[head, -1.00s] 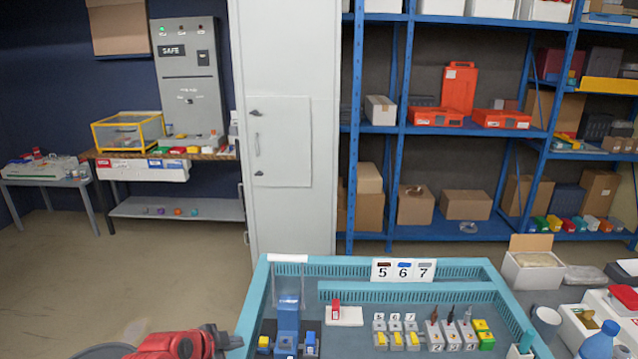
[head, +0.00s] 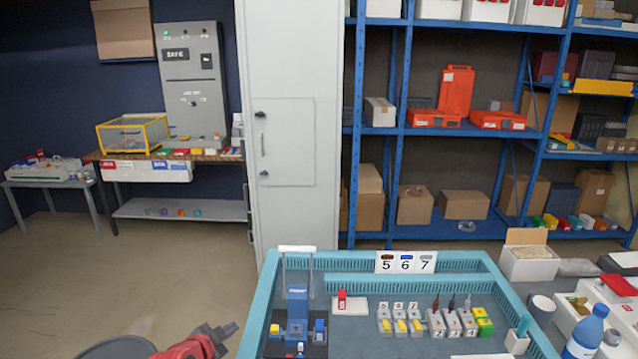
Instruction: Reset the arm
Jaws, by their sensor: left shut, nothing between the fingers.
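My left arm comes in at the bottom edge of the head view, red, with its dark left gripper (head: 230,330) just outside the left wall of the teal tray (head: 252,318). The left gripper is shut and empty, touching nothing that I can see. In the tray stand a blue device with a white handle (head: 297,302), a red block on a white plate (head: 342,299), and grey socket boxes (head: 400,323) numbered 5, 6 and 7. More grey boxes with cables (head: 450,322) and a yellow-green block (head: 483,322) stand to their right. My right gripper is not in view.
A number card (head: 405,262) reading 5, 6, 7 stands at the tray's back edge. A blue bottle (head: 586,332) and a mug (head: 540,308) stand right of the tray. A grey cabinet (head: 290,130) and blue shelving (head: 440,230) are behind. The floor at left is clear.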

